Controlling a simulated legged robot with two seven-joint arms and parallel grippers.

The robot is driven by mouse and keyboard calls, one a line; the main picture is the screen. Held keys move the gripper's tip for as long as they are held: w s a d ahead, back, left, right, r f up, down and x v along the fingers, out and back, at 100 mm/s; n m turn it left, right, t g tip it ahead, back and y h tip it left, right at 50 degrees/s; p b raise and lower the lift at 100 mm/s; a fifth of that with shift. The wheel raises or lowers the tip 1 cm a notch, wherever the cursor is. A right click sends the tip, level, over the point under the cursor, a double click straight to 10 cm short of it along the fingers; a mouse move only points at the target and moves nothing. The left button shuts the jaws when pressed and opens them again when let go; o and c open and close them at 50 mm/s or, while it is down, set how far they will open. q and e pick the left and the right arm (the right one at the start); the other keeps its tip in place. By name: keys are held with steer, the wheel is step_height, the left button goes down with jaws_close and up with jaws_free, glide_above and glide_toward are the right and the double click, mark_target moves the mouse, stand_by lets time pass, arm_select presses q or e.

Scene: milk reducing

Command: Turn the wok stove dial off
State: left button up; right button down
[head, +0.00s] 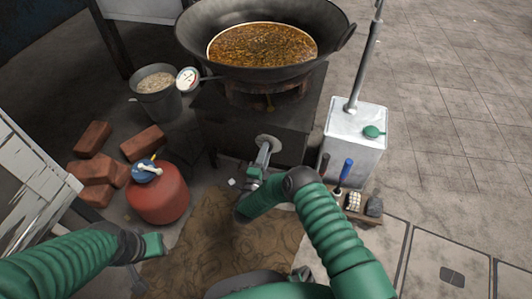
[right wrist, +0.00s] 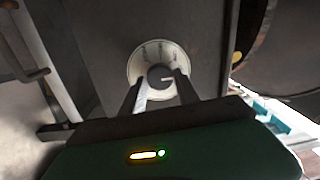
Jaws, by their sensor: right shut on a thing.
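The wok stove (head: 225,122) is a dark box under a large wok (head: 190,38) of brown, bubbling-looking food. Its dial (head: 268,139) is a pale round plate low on the front face, and in the right wrist view the dial (right wrist: 143,54) shows marks around a dark central knob (right wrist: 160,77). My right gripper (head: 265,150) reaches the dial from the front. In the right wrist view its two fingers (right wrist: 161,84) are on either side of the knob, shut on it. My left gripper (head: 150,246) is low at the left, away from the stove; its fingers are unclear.
A red gas canister (head: 160,198) stands left of the stove near several bricks (head: 92,138) and a metal bucket (head: 158,100). A white metal can (head: 352,150) and a small tool crate (head: 345,213) stand to the right. A brown mat (head: 190,255) lies in front.

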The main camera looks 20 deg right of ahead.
steer(key=c, duration=0.9)
jaws_free()
steer(key=p+v, duration=0.4)
steer(key=v, duration=0.8)
steer(key=shift+p, duration=0.35)
